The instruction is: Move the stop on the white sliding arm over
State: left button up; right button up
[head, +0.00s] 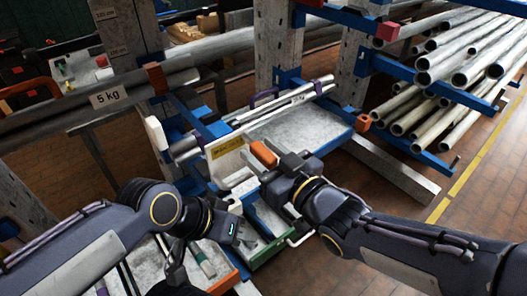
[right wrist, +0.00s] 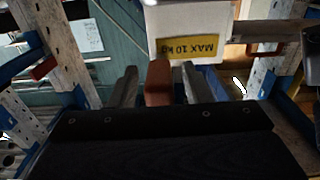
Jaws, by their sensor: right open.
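The white sliding arm (head: 226,148) carries a yellow label and shows at the centre of the head view. Its white end with the "MAX 10 kg" label (right wrist: 188,47) is upside down in the right wrist view. The stop appears to be the orange-red block (head: 263,153), also in the right wrist view (right wrist: 158,82). My right gripper (right wrist: 158,88) is open, with one finger on each side of the block and a visible gap at both sides. My left gripper (head: 228,227) is low, left of the right one; its fingers are not clear.
A grey shelf plate (head: 300,130) with blue edges lies behind the right gripper. Metal pipes (head: 410,115) fill the rack at right. A long bar with a "5 kg" tag (head: 108,97) crosses at left. A green-edged drawer (head: 265,250) stands open below the grippers. Brick floor is free at lower right.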

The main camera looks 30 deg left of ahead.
grip_shut()
